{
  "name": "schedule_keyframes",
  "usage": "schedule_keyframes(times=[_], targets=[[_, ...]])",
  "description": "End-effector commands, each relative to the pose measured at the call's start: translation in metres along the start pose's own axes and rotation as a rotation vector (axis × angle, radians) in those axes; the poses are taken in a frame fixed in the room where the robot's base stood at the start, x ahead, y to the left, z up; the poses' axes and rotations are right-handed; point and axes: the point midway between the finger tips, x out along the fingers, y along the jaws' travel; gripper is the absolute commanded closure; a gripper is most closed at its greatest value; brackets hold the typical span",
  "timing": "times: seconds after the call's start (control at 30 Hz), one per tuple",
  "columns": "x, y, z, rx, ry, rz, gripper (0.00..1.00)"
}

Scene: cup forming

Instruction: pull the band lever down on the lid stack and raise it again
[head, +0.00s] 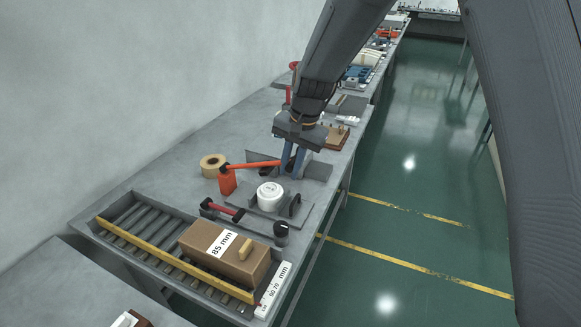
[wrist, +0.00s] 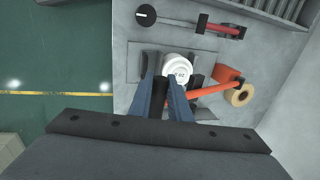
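An orange lever (head: 252,164) runs from an orange block (head: 227,181) towards my gripper (head: 293,168). In the wrist view the lever (wrist: 212,90) ends against or behind the right finger; I cannot tell which. My gripper's blue fingers (wrist: 165,92) stand apart, with a dark part visible between them. They are above and behind the lid stack in the head view. I see no orange between them.
A red-handled bar (head: 222,209) and a black knob (head: 281,230) lie in front of the stack. A tape roll (head: 213,165) sits beside the orange block. A cardboard box (head: 224,252) rests on a roller tray (head: 130,224). Open green floor (head: 420,150) lies right of the bench.

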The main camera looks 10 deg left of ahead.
Motion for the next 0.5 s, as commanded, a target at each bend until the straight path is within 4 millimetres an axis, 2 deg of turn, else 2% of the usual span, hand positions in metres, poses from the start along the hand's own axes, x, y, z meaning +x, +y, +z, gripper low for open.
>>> schedule_keyframes(times=[0.07,0.3,0.37,0.5], targets=[[0.0,0.0,0.0,0.0,0.0,0.0,1.0],[0.004,0.002,0.0,0.0,-0.001,0.001,1.0],[0.011,0.007,0.0,0.001,-0.002,0.002,1.0],[0.042,0.022,-0.001,0.002,-0.004,0.002,1.0]])
